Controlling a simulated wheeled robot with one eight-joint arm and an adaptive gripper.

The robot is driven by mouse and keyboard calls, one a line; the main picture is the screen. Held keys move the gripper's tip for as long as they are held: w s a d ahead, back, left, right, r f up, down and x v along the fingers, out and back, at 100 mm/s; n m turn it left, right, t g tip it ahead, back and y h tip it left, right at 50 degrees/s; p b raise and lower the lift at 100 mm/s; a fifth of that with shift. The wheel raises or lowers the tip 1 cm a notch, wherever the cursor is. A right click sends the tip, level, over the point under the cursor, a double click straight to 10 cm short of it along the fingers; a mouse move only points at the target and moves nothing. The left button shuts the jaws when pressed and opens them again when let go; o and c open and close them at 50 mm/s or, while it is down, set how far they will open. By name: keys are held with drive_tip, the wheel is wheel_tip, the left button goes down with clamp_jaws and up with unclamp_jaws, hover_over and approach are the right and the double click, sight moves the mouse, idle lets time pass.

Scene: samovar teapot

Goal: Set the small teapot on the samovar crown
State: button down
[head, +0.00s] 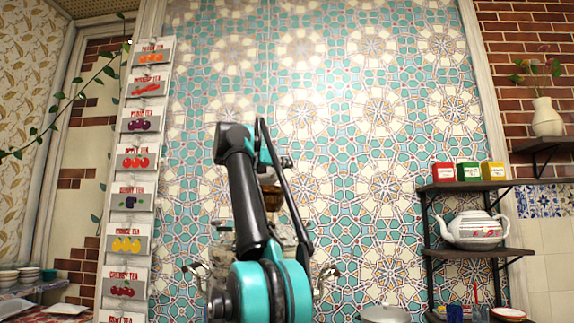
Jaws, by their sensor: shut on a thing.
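The samovar (287,234) stands against the tiled wall in the middle of the head view, mostly hidden behind my own arm. Fittings that look like its taps show to the left and right of my arm. A brown, rounded piece (270,192) shows above it through a gap in my arm; I cannot tell whether it is part of the samovar or another thing. No small teapot can be made out for sure. My gripper is hidden behind my arm links, so its fingers and anything in them cannot be seen.
A white teapot (472,230) stands on a dark shelf at the right, below several coloured tea tins (468,172). A pale round pot (385,314) is at the bottom edge. A rack of tea cards (134,160) hangs at the left. Bowls (28,274) stand at the far left.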

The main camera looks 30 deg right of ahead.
idle(0.4)
drive_tip(key=c, duration=1.5)
unclamp_jaws()
drive_tip(key=shift+a, duration=0.1)
drive_tip(key=v, duration=1.2)
